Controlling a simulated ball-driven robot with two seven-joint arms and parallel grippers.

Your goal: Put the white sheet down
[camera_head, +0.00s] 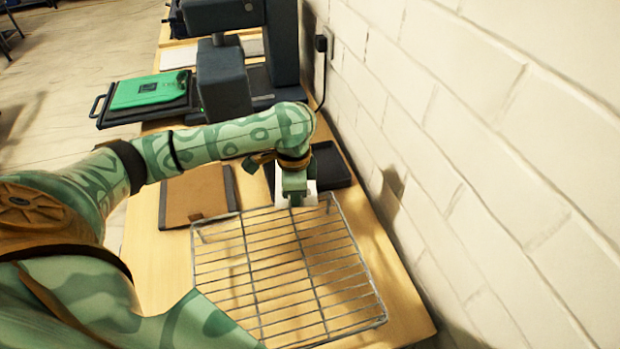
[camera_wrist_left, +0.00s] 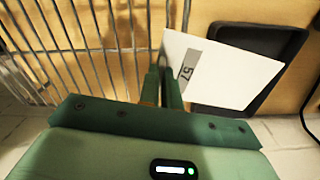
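The white sheet (camera_head: 311,190) is small and stiff, and partly hidden behind the gripper in the head view. In the left wrist view the white sheet (camera_wrist_left: 228,75) carries a grey strip marked 57. My left gripper (camera_head: 294,192) is shut on one end of the sheet, at the far end of the wire rack (camera_head: 250,270). In the left wrist view the fingers (camera_wrist_left: 162,85) are close together at the sheet's edge. Whether the sheet touches the rack or table is unclear. My right gripper is out of view.
A black tray (camera_head: 332,170) lies beyond the rack, near the white brick wall (camera_head: 500,130). A brown board (camera_head: 196,196) lies left on the wooden table (camera_head: 143,225).

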